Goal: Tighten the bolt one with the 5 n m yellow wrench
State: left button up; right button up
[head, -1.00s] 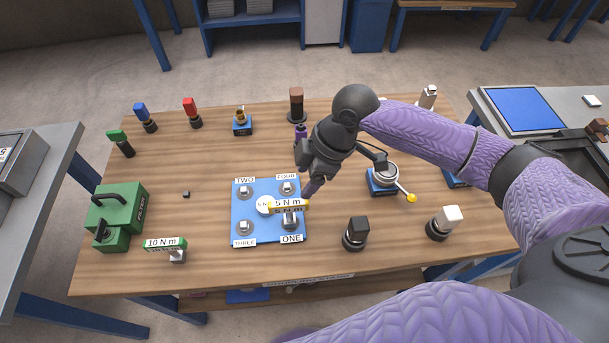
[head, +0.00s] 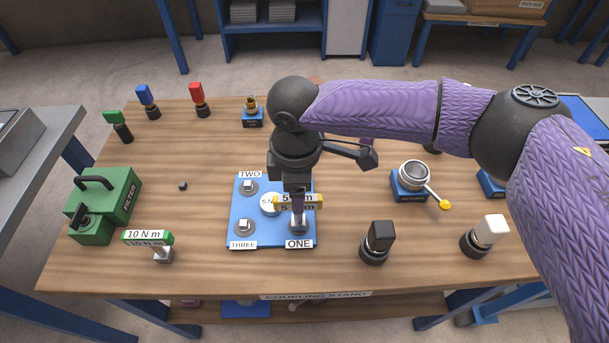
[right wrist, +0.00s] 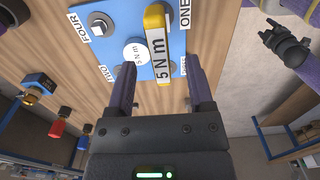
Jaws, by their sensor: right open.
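The yellow 5 N m wrench (head: 312,202) sits on bolt ONE, at the near right corner of the blue plate (head: 239,212). In the right wrist view its yellow handle (right wrist: 157,45) reaches down toward the space between my right fingers. My right gripper (head: 297,205) is above the plate at the wrench, partly hiding it in the head view. In the right wrist view my right gripper (right wrist: 163,82) is open, a dark finger on each side of the handle's end with gaps. My left gripper (right wrist: 285,45) shows only at the right of the wrist view; its jaws are unclear.
The 10 N m green wrench (head: 148,239) stands left of the plate, near the green filter box (head: 117,188). A black-topped tool (head: 378,240) and a white-topped tool (head: 485,237) stand to the right. A blue-based device with a yellow-knobbed lever (head: 412,180) is behind them.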

notch_tip(320, 180, down, 4)
jog(key=shift+r+b, duration=0.15)
jog(key=shift+b, duration=0.3)
jog(key=shift+f, duration=0.55)
grip_shut()
jog(key=c, duration=0.8)
grip_release()
grip_shut()
pick_arm(q)
jog(key=shift+s+a+f, duration=0.45)
jog(key=shift+a+f, duration=0.2)
jog(key=shift+f, duration=0.15)
